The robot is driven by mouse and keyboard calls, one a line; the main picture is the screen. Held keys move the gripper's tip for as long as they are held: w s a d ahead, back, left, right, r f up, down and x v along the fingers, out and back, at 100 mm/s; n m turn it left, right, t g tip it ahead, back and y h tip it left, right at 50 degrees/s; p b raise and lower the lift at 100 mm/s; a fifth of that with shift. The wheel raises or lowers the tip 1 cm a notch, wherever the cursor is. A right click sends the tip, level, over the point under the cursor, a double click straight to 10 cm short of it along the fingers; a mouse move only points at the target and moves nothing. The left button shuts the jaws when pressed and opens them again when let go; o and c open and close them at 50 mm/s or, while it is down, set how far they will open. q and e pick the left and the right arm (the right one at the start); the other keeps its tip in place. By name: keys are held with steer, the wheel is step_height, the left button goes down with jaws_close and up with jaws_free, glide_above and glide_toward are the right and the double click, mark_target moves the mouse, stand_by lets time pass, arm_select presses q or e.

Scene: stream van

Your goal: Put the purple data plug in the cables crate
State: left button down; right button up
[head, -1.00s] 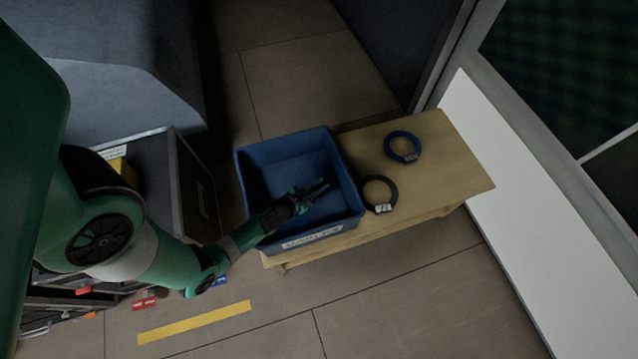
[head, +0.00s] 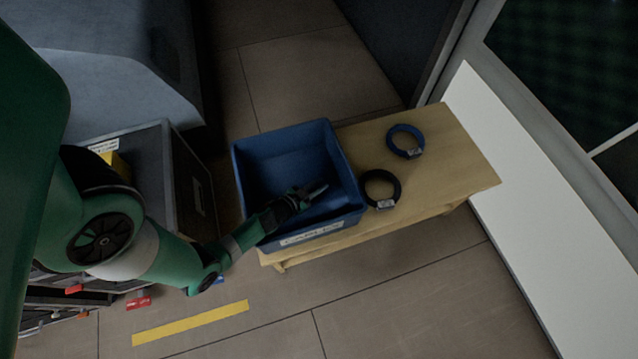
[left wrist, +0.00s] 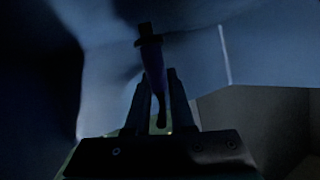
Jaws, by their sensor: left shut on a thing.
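The blue cables crate (head: 312,234), with a white label on its front wall, stands at the left end of a wooden bench. My left gripper (head: 314,191) reaches over the crate's near left side and points into its interior. In the left wrist view, the left gripper (left wrist: 157,88) is shut on the purple data plug (left wrist: 154,65), a dark slim body with a black tip. The plug sticks out past the fingers, with the crate's blue walls around it. In the head view I cannot clearly make out the plug. My right gripper is not in view.
A black coiled cable (head: 380,188) and a blue coiled cable (head: 405,141) lie on the wooden bench (head: 455,170) right of the crate. A dark cabinet (head: 193,185) stands to the left. A white panel (head: 510,170) borders the bench's right.

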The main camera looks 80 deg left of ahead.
arm_select(q)
steer(key=c, duration=0.8)
jaws_free()
steer(key=shift+o, duration=0.2)
steer(key=shift+r, duration=0.1)
steer(key=shift+r+p, duration=0.35)
steer(key=shift+p, duration=0.05)
steer(key=shift+r+p, duration=0.55)
steer(key=shift+r, duration=0.05)
steer(key=p+v, duration=0.3)
steer(key=v, duration=0.4)
steer(key=shift+s+f, duration=0.2)
steer(key=shift+f, duration=0.15)
steer(key=shift+d, duration=0.1)
